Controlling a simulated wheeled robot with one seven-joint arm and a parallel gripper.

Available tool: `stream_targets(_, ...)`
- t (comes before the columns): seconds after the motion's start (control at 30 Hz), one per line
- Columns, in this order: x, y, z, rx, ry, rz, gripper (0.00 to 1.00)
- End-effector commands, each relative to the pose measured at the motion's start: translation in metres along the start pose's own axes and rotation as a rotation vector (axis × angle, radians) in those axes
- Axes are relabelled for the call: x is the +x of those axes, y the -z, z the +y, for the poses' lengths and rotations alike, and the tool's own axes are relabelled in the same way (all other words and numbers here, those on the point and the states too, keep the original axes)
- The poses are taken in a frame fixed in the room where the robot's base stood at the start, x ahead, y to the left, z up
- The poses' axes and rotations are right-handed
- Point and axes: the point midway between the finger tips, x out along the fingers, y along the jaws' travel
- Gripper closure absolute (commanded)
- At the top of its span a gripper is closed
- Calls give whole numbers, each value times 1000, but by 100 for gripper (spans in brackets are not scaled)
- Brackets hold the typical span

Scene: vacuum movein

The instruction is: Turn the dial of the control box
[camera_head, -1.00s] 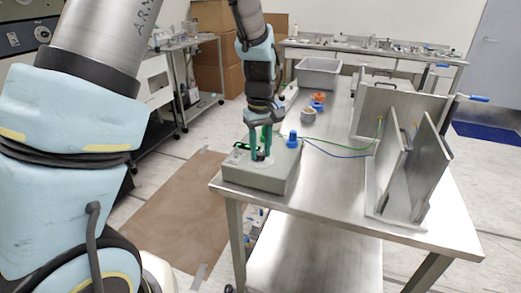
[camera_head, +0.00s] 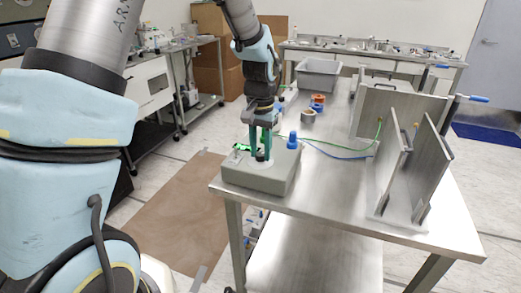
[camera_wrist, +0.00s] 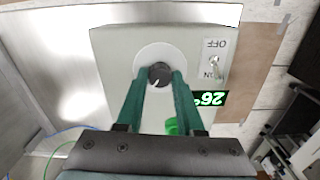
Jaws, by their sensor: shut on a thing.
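The control box (camera_head: 265,178) is a grey-green box at the near left corner of the metal table. Its black dial (camera_wrist: 159,75) sits on a round white plate in the wrist view, with a pale pointer mark. My gripper (camera_wrist: 160,80) comes down from above, its two green fingers shut on the dial, one on either side. It also shows in the head view (camera_head: 260,155). A green display (camera_wrist: 209,98) on the box appears to read 26, upside down. A toggle switch (camera_wrist: 215,66) marked OFF and IN or ON is beside it.
Tape rolls (camera_head: 308,116) and a grey bin (camera_head: 318,74) are farther back. The table's front middle is clear.

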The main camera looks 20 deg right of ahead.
Motion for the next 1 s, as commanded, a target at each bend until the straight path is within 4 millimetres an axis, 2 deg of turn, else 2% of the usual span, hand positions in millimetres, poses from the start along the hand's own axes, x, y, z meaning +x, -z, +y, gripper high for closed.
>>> stream_targets(0.3, 0, 0, 0, 101, 0, 1, 100)
stream_targets(0.8, 0, 0, 0, 115, 0, 1, 100)
stream_targets(0.83, 0, 0, 0, 115, 0, 1, 60)
stream_targets(1.0, 0, 0, 0, 114, 0, 1, 41)
